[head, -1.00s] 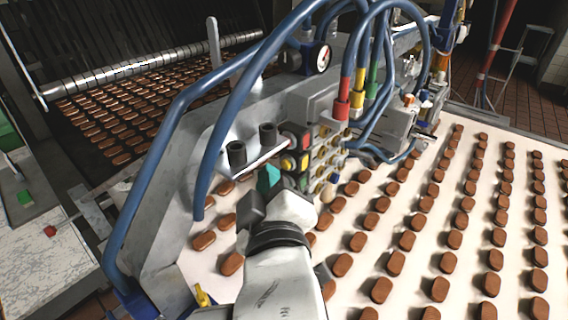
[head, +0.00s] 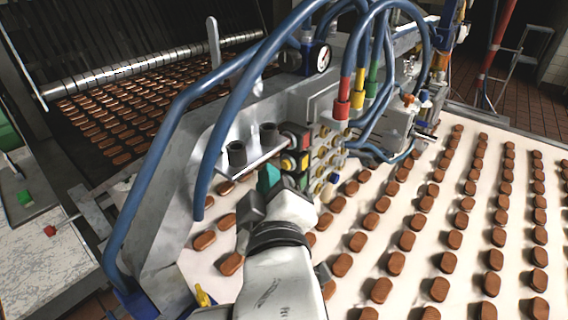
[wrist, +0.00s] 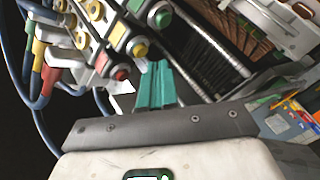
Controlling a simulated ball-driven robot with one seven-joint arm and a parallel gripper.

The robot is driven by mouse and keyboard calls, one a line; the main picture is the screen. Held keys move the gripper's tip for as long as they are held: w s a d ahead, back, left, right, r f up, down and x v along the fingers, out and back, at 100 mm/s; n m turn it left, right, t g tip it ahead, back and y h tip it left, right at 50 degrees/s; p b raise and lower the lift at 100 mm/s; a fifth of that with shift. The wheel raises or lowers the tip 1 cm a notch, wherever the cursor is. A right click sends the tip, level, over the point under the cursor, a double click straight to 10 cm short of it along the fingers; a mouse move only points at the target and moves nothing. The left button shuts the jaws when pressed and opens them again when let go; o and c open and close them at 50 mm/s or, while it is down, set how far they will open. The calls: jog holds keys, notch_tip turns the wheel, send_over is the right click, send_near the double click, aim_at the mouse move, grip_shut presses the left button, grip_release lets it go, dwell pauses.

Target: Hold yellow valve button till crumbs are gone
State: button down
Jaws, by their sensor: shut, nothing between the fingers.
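The yellow valve button (head: 288,163) sits between a red button (head: 291,141) above and a green button (head: 302,183) below, on the side of the valve block. In the wrist view the yellow button (wrist: 140,50) lies just left of and above my fingertips. My gripper (head: 267,177) is shut and empty, with its teal fingers pressed together, close beside the button column. The closed fingers also show in the wrist view (wrist: 157,66). I cannot tell whether they touch the yellow button. I cannot make out any crumbs.
A belt (head: 420,262) carries rows of brown biscuits on the right. Blue hoses (head: 190,97) arch over the machine on the left. A bracket with two black cups (head: 238,153) stands close by my fingers. A pressure gauge (head: 323,58) sits above.

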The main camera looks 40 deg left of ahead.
jog(key=shift+w, duration=0.15)
jog(key=shift+w+p, duration=0.3)
jog(key=shift+w+d, duration=0.1)
jog(key=shift+w, duration=0.4)
dwell(2.3)
jog(key=shift+s, duration=0.1)
dwell(1.1)
jog(key=shift+s, duration=0.85)
jog(key=shift+s+a, duration=0.15)
jog(key=shift+s, duration=1.1)
jog(key=shift+s+a, duration=0.15)
jog(key=shift+s, duration=1.1)
